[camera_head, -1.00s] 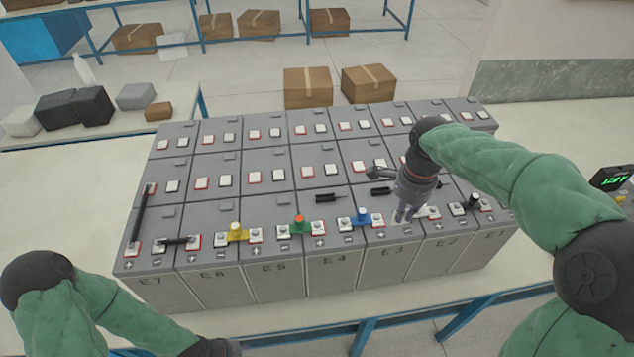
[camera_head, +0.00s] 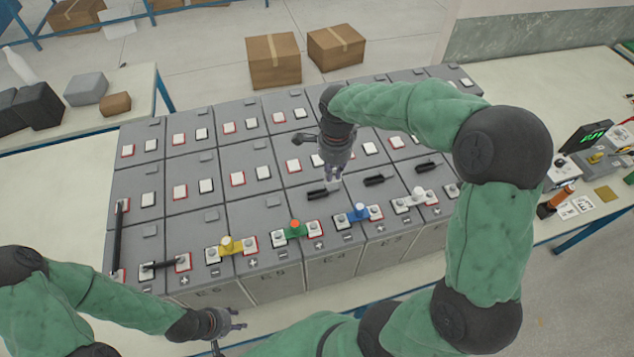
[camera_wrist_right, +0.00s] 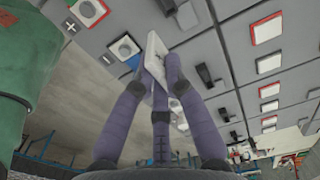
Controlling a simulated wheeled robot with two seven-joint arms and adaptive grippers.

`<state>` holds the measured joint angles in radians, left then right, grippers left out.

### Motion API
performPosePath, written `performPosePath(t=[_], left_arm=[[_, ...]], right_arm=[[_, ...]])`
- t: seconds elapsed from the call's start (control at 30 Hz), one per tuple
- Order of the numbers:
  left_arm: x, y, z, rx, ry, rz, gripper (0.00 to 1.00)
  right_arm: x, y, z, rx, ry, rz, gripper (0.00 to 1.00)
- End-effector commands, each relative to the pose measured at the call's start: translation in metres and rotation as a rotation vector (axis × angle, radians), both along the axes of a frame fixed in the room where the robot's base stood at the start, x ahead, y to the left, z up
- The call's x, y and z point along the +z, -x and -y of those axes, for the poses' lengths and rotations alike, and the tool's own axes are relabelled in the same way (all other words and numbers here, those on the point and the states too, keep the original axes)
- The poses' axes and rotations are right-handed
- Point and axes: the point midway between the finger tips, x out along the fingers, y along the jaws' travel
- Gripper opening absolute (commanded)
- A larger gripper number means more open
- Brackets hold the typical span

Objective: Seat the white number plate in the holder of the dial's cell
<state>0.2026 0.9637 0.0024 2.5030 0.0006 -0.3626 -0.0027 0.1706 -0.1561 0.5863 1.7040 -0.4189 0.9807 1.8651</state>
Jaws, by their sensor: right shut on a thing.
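The white number plate (camera_wrist_right: 155,55) is pinched between the fingertips of my right gripper (camera_wrist_right: 160,70) in the right wrist view, tilted and seen nearly edge-on. In the head view my right gripper (camera_head: 333,174) hangs over the middle row of grey cells, just above a black handle-like part (camera_head: 322,193). The plate is too small there to make out clearly. Small grey raised pieces (camera_head: 211,216) sit on the cell tops; I cannot tell which is the holder, nor which cell has the dial. My left gripper (camera_head: 238,319) is low at the front edge, away from the cells; its finger opening is unclear.
A long black bar (camera_head: 120,238) lies at left. A green-digit meter (camera_head: 588,138) and small tools stand on the table at right.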

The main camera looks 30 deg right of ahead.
Motion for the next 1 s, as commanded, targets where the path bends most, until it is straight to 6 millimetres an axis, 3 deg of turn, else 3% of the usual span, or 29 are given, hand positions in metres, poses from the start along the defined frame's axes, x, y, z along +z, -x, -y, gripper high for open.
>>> performPosePath(t=[0.2, 0.57, 0.73, 1.0], left_arm=[[0.008, 0.0, 0.0, 0.0, 0.0, -0.001, 0.4], [0.013, 0.0, 0.0, 0.0, 0.0, 0.0, 0.4], [0.016, 0.0, 0.0, 0.0, 0.0, 0.0, 0.4], [0.016, 0.0, 0.0, 0.0, 0.0, 0.0, 0.4]], right_arm=[[-0.034, -0.018, -0.019, 0.001, 0.0, -0.004, 0.0], [-0.056, -0.031, -0.031, 0.002, 0.0, -0.004, 0.0], [-0.081, -0.03, -0.03, -0.001, 0.0, -0.005, 0.0], [-0.086, -0.031, -0.03, 0.0, 0.0, -0.001, 0.0]])
